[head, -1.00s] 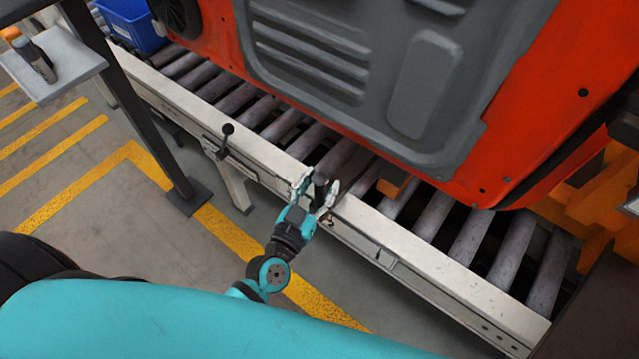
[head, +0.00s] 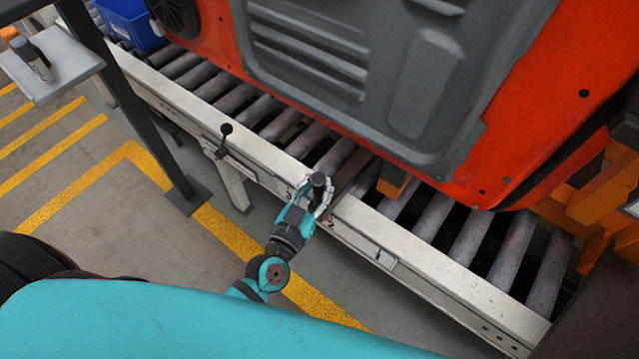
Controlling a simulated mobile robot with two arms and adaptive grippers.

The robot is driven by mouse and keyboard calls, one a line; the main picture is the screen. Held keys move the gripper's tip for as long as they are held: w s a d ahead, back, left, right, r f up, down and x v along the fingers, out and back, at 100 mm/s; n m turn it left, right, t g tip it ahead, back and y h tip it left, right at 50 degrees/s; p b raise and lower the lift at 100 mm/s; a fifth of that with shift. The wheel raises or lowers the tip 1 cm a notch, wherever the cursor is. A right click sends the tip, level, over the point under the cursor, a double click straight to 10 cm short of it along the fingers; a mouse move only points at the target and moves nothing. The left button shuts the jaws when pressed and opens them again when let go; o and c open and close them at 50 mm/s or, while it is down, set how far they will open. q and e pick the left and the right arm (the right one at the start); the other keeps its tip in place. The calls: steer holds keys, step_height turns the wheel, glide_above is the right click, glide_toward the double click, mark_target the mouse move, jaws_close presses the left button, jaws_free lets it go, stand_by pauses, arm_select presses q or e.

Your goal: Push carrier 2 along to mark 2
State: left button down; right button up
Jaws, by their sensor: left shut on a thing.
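A red-orange door with a grey inner panel (head: 345,75) stands over the roller line (head: 300,135). An orange block (head: 393,182) shows under its lower edge, perhaps part of its carrier. No number is readable, so I cannot tell if this is carrier 2. Mark 2 cannot be made out. My left gripper (head: 317,193) is shut on a dark round-topped knob (head: 318,179) at the near rail (head: 270,165), below the door's lower edge. What the knob is fixed to is hidden. My right gripper is not in view.
A lever with a black ball (head: 226,129) stands on the rail to the left. A dark post (head: 130,105) with a small shelf (head: 60,65) stands at left. A blue bin (head: 130,22) is at the back left. Orange framework (head: 600,200) is at right. Bare rollers show at lower right.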

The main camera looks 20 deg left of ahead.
arm_select(q)
steer(key=shift+s+d+f+p, duration=0.1)
steer(key=shift+s+d+p, duration=0.15)
steer(key=shift+d+p, duration=0.2)
steer(key=shift+s+d+f+p, duration=0.1)
steer(key=shift+d+p, duration=0.15)
steer(key=shift+p, duration=0.05)
steer(key=shift+s+f, duration=0.1)
steer(key=shift+f, duration=0.05)
steer(key=c, duration=1.5)
jaws_free()
steer(key=shift+s+d, duration=0.15)
steer(key=shift+d, duration=0.05)
steer(key=shift+c, duration=0.2)
steer(key=o, duration=0.4)
steer(key=shift+s+r, duration=0.1)
steer(key=shift+r, duration=0.15)
steer(key=shift+o, duration=0.2)
steer(key=shift+a, duration=0.1)
steer(key=s+a, duration=0.2)
steer(key=s, duration=0.9)
steer(key=shift+s, duration=0.3)
